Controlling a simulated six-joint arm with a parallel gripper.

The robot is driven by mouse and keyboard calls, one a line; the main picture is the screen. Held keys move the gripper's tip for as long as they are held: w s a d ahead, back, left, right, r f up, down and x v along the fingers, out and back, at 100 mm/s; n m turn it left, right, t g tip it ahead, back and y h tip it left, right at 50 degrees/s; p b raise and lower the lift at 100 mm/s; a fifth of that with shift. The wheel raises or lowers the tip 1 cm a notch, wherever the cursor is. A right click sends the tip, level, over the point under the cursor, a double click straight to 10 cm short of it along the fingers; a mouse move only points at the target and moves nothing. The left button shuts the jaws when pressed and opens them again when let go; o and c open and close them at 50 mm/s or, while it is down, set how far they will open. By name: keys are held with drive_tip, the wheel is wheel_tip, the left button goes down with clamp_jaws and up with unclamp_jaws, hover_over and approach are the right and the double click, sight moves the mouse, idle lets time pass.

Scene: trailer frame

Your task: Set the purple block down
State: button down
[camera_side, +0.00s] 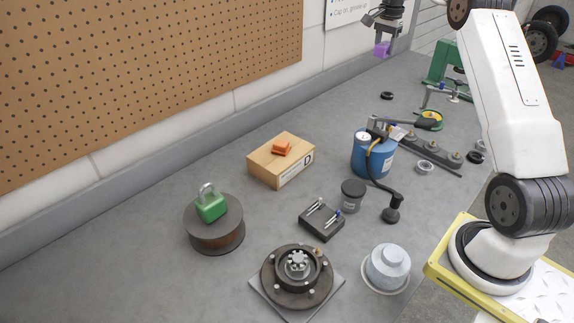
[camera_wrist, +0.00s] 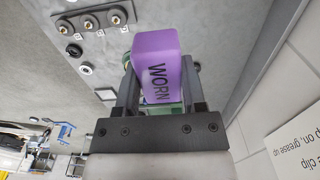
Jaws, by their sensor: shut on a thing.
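The purple block (camera_side: 382,50) is held high at the top of the side view, well above the grey bench. In the wrist view the purple block (camera_wrist: 155,45) fills the space between the fingers and bears the dark word "WORN". My gripper (camera_side: 384,41) is shut on the block, one finger on each side. It points down in the side view, near the back wall and the far end of the bench. The gripper also shows in the wrist view (camera_wrist: 160,72).
A cardboard box (camera_side: 266,169) with an orange piece on top, a blue canister (camera_side: 371,160), a spool (camera_side: 214,240) bearing a green padlock, and a hub (camera_side: 297,277) stand on the bench (camera_side: 130,270). A green stand (camera_side: 445,62) is at the far end.

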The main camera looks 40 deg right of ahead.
drive_tip(key=shift+w+a+f, duration=0.15)
drive_tip(key=shift+w+f, duration=0.2)
drive_tip(key=shift+w, duration=0.4)
drive_tip(key=shift+w+f, duration=0.1)
drive_tip(key=shift+f, duration=0.15)
wheel_tip(320, 180, down, 24)
drive_tip(key=shift+r, duration=0.1)
drive_tip(key=shift+f, duration=1.85)
drive_tip(key=shift+f, duration=0.15)
drive_tip(key=shift+c, duration=0.9)
unclamp_jaws()
